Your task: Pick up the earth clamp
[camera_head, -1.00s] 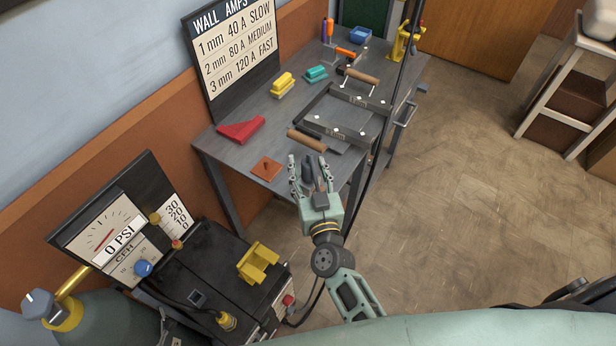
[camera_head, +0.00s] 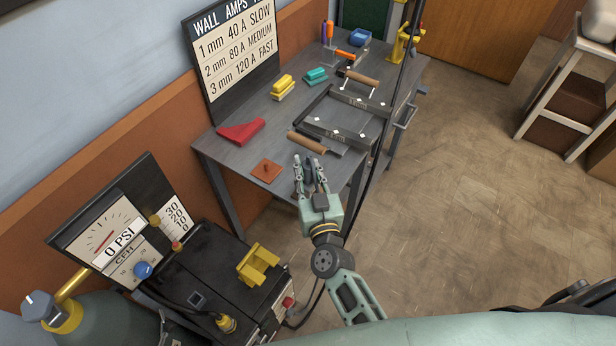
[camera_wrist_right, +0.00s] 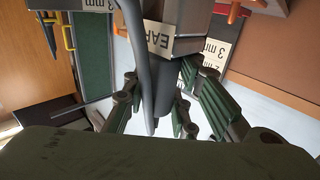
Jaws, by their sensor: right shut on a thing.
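The earth clamp is a dark grey piece with a pale label reading "EAR", the rest cut off, and it fills the middle of the right wrist view (camera_wrist_right: 162,78). In the head view only a small dark part of the clamp (camera_head: 309,168) shows between the fingers. My right gripper (camera_head: 310,172) is shut on it at the near edge of the grey workbench (camera_head: 232,163). In the wrist view its fingers lie on both sides of the clamp. Whether the clamp touches the bench is hidden. My left gripper is not in view.
On the bench are a copper-coloured plate (camera_head: 266,171), a red piece (camera_head: 241,131), a wooden-handled tool (camera_head: 307,142) and a metal frame (camera_head: 352,120). A black hanging cable (camera_head: 381,140) passes close right of my gripper. A welder (camera_head: 215,275) stands front left. Floor at right is clear.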

